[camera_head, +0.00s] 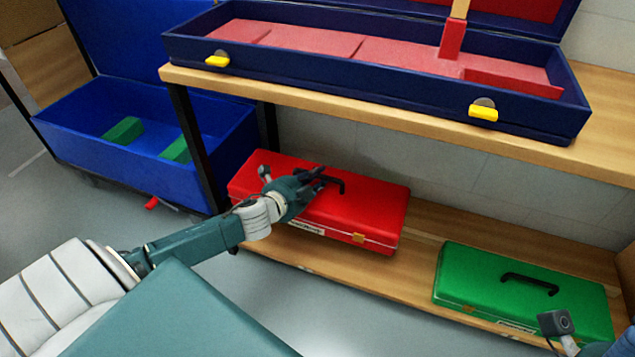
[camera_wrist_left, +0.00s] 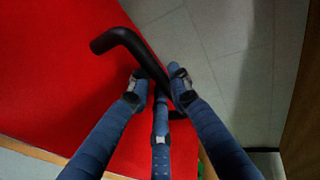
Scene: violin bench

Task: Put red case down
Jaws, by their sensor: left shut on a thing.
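The red case (camera_head: 370,210) lies flat on the lower wooden shelf, below the bench top. Its black handle (camera_head: 338,184) is on the lid. My left gripper (camera_head: 316,177) is at the handle, shut on it. In the left wrist view, the fingers of my left gripper (camera_wrist_left: 160,88) close around the black handle (camera_wrist_left: 130,45), with the red lid (camera_wrist_left: 50,70) beneath. The pictures do not clearly show whether the case's underside rests fully on the shelf. A bit of my right arm shows at the lower right corner; its fingertips are not visible.
A green case (camera_head: 470,272) lies to the right on the same lower shelf (camera_head: 425,235). Bare shelf lies between the two cases. An open navy violin case (camera_head: 375,85) sits on the bench top above. A blue bin (camera_head: 75,150) with green blocks stands at the left.

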